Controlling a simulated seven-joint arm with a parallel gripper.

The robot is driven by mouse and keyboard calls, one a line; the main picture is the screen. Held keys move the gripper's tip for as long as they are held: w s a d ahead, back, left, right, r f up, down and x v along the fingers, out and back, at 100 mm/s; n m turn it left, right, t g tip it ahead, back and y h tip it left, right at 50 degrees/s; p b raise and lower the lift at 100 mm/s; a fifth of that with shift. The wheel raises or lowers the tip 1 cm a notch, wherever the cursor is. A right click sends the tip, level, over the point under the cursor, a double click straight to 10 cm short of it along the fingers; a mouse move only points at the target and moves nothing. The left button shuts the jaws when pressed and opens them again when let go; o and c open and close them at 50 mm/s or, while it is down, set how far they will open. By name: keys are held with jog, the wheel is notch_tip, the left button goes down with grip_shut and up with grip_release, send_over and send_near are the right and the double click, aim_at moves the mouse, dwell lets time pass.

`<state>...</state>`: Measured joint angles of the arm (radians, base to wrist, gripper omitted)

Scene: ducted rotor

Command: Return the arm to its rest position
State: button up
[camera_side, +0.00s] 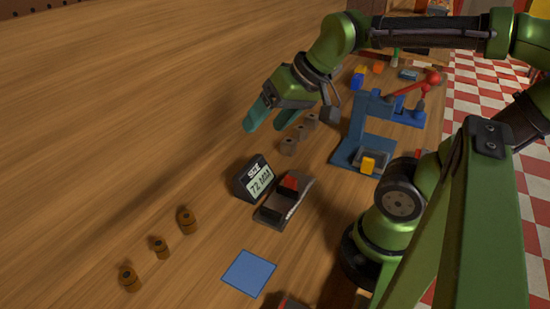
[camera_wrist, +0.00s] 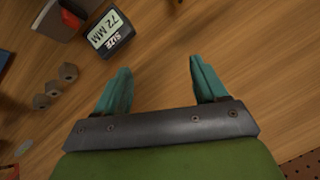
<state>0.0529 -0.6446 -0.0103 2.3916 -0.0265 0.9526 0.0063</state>
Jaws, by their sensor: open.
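My gripper (camera_side: 263,119) is at the end of my green arm, held above the wooden table near the upper middle of the side view. Its two teal fingers are apart with nothing between them. In the wrist view the gripper (camera_wrist: 160,85) also shows open, with bare wood between and beyond the fingertips.
A display reading 72 MM (camera_side: 256,180) stands beside a dark fixture with a red part (camera_side: 290,183). Several grey-brown pieces (camera_side: 289,146) lie near my gripper. A blue press with a red lever (camera_side: 367,130) stands right. Brown knobs (camera_side: 186,220) and a blue square (camera_side: 249,273) lie nearer. The left table is clear.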

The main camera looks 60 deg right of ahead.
jog(key=shift+s+a+f+n, duration=0.2)
jog(key=shift+s+a+f, duration=0.2)
jog(key=shift+s, duration=0.15)
jog(key=shift+s+a+f+n, duration=0.2)
jog(key=shift+s+a+f, duration=0.2)
jog(key=shift+s, duration=0.15)
jog(key=shift+o, duration=0.3)
